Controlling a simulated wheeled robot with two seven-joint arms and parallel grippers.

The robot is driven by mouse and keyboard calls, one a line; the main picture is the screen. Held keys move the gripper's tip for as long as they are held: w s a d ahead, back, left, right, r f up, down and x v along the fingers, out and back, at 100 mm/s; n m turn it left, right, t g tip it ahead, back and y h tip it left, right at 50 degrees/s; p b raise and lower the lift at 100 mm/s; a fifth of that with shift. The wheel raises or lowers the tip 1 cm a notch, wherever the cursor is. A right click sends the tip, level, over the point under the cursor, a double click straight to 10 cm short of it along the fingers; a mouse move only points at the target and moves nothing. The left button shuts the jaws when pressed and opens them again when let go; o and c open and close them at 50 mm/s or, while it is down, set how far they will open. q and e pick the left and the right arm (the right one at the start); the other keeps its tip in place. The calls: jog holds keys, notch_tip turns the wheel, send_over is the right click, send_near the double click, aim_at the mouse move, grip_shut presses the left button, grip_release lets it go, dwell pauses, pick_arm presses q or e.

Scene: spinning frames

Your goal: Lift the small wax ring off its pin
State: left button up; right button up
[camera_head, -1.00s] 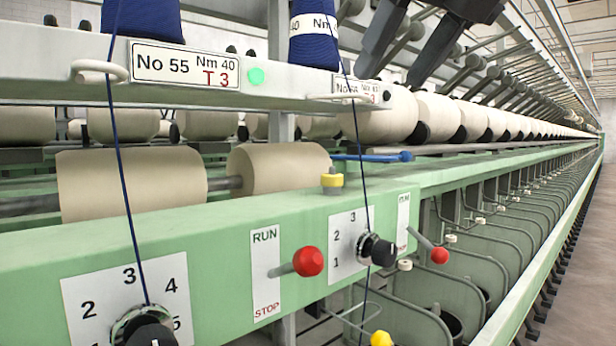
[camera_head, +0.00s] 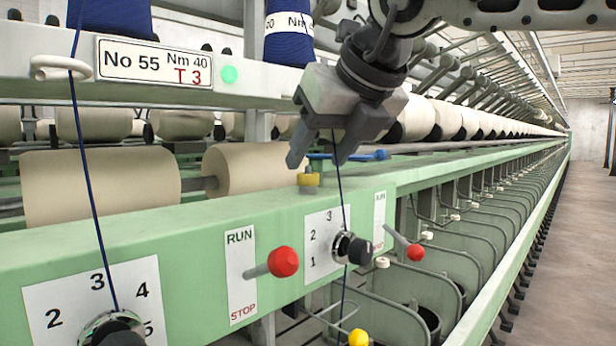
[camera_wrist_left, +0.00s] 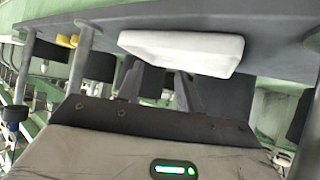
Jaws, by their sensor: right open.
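The small wax ring (camera_head: 309,179) is yellow and sits around a short pin on top of the green rail in the head view. My right gripper (camera_head: 317,160) hangs just above and around the level of the ring's top, pointing down. Its two fingers are apart, with one left of the ring and one to the right, and nothing shows between them. I cannot tell whether the fingers line up with the ring in depth. My left gripper (camera_wrist_left: 165,85) shows only in part in the left wrist view, below a white block, and its jaw state is unclear.
A blue rod (camera_head: 350,155) lies behind the ring. A dark blue thread (camera_head: 340,195) runs down past my right gripper. Red-knobbed levers (camera_head: 284,262) and a dial (camera_head: 350,248) stick out from the green rail's front.

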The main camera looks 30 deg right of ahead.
aim_at(308, 179)
jog(key=shift+x, duration=1.4)
jog(key=shift+s, duration=0.1)
jog(key=c, duration=1)
jog(key=shift+r, duration=0.1)
jog(key=shift+c, duration=0.2)
